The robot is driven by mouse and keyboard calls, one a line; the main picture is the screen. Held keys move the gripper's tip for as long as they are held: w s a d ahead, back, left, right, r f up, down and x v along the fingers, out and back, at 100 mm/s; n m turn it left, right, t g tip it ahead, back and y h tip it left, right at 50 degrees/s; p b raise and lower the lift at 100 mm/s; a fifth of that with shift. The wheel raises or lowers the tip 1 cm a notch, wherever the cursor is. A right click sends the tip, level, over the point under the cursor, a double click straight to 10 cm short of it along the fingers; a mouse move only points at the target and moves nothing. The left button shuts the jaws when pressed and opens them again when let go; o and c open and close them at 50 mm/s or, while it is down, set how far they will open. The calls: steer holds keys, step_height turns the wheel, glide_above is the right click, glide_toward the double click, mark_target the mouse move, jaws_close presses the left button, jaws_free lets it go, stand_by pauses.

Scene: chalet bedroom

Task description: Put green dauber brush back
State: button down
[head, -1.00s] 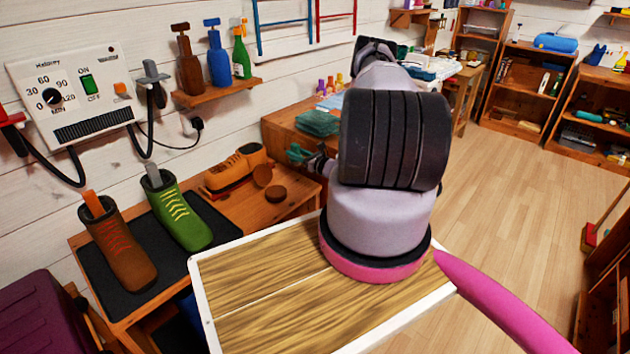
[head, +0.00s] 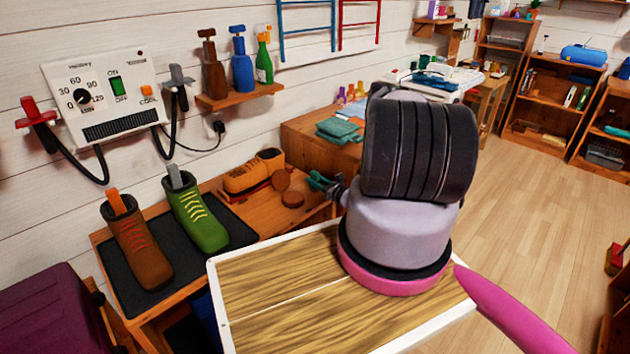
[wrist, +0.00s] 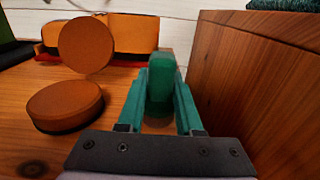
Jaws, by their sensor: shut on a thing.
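My gripper (wrist: 160,112) has teal fingers and is shut on the green dauber brush (wrist: 159,75), whose rounded dark green end stands up between them in the wrist view. In the head view my gripper (head: 326,184) is small, above the right end of the wooden bench (head: 245,208), just right of two round brown discs. The brush cannot be told apart from the fingers there. In the wrist view one brown disc (wrist: 65,107) lies flat and another disc (wrist: 86,46) stands on edge, both left of my gripper. The brush's lower part is hidden.
A wooden side panel (wrist: 255,90) rises close on the right in the wrist view. An orange-brown shoe (head: 250,172) stands behind the discs. A brown boot (head: 140,250) and a green boot (head: 198,218) stand on a dark mat. Bottles (head: 240,70) stand on a wall shelf.

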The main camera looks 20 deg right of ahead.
steer(key=c, duration=0.6)
jaws_free()
steer(key=shift+f, duration=0.1)
steer(key=v, duration=1.2)
